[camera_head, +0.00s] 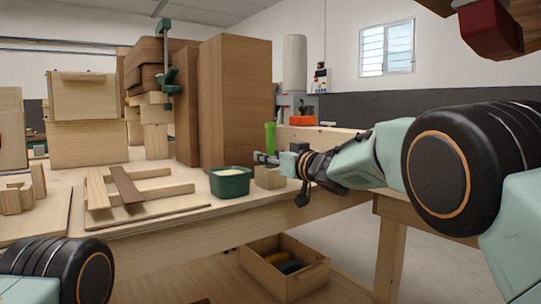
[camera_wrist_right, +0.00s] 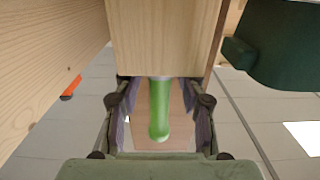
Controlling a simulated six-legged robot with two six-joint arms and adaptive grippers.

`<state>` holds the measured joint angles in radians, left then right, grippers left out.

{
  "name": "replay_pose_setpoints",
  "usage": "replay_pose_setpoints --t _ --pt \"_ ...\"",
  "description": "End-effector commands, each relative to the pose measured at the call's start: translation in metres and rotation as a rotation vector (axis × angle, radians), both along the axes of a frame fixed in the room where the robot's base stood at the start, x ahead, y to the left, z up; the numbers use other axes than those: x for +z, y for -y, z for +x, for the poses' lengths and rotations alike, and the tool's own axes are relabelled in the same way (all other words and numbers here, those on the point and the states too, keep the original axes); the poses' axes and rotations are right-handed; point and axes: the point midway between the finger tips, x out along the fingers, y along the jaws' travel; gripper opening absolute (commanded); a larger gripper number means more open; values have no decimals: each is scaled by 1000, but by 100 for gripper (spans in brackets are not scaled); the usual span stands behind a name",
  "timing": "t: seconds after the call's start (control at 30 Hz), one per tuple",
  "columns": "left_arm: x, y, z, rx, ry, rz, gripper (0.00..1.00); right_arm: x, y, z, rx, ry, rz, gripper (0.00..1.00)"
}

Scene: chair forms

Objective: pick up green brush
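The green brush (camera_head: 270,137) shows as a bright green upright handle above a small wooden block (camera_head: 268,178) near the bench's right end. My right gripper (camera_head: 266,158) is at the handle, just above the block. In the right wrist view the green brush (camera_wrist_right: 159,110) lies between the two fingers of my right gripper (camera_wrist_right: 160,92), with a gap on each side. The fingers are open. The brush's other end is hidden by the block (camera_wrist_right: 165,35). My left gripper is out of view; only part of my left arm shows at the lower left.
A dark green tub (camera_head: 230,184) with pale contents stands just left of the block; it also shows close by in the wrist view (camera_wrist_right: 275,45). Wooden strips (camera_head: 140,187) lie further left. Tall brown panels (camera_head: 235,100) stand behind. An open box (camera_head: 285,268) is below the bench.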

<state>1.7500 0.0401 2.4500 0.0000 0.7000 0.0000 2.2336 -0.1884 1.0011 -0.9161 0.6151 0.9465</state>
Motion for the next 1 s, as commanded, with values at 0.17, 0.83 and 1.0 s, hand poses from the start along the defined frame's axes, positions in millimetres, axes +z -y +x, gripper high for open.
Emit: replay_pose_setpoints --t 0.17,0.83,1.0 --pt "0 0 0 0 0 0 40 0 0 0 0 0 0 22" --pt "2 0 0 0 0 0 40 3 0 0 0 0 0 0" --pt "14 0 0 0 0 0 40 22 0 0 0 3 0 0"
